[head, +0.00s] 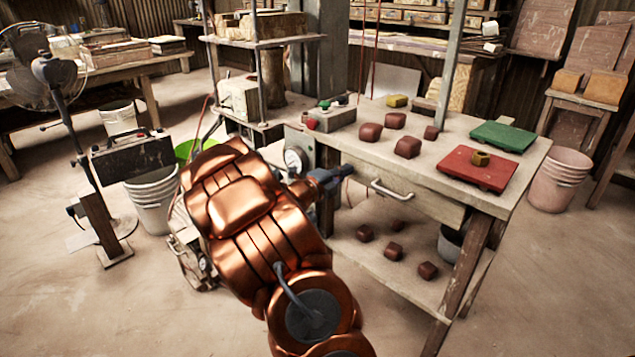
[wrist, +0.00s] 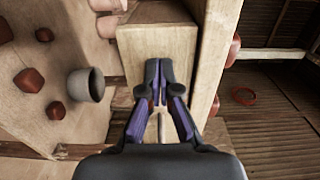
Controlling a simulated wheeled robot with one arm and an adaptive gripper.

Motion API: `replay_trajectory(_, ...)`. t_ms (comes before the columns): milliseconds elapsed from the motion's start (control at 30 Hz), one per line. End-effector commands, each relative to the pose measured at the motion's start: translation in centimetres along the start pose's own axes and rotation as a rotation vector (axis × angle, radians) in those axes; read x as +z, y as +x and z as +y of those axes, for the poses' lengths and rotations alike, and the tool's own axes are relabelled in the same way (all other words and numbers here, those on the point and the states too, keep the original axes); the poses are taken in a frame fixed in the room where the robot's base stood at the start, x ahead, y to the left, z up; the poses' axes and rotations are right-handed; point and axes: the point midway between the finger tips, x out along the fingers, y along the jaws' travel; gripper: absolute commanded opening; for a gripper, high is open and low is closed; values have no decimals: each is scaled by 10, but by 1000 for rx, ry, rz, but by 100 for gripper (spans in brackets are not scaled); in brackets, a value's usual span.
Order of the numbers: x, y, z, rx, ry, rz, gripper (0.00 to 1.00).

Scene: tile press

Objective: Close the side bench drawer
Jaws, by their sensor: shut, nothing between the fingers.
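The side bench (head: 500,188) stands right of centre in the head view. Its pale wooden drawer (head: 425,203) sits under the top, with a light metal bar handle (head: 390,190) on its front. The drawer front seems to stand out a little from the bench; how far I cannot tell. My gripper (head: 335,177) is left of the handle, partly hidden by my copper arm. In the wrist view, my gripper (wrist: 160,88) is shut and empty, with its fingertips over the drawer front (wrist: 150,60). Whether they touch it I cannot tell.
Reddish clay lumps (head: 407,147), a green tile press plate (head: 502,136) and a red one (head: 479,168) lie on the bench top. The lower shelf (head: 375,258) holds more lumps and a grey pot (wrist: 85,85). The floor in front is clear.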

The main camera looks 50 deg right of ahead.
Motion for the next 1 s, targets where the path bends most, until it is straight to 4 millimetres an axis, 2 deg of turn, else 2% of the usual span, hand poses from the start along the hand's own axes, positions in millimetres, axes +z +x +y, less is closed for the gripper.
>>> replay_trajectory(33, 2, -8, -6, -2, -3, -6, 0)
replay_trajectory(200, 2, -33, -9, -5, -1, -9, 0)
replay_trajectory(700, 0, -105, -3, -3, 0, -4, 0)
replay_trajectory(1000, 0, -128, -2, -2, 2, -3, 0)
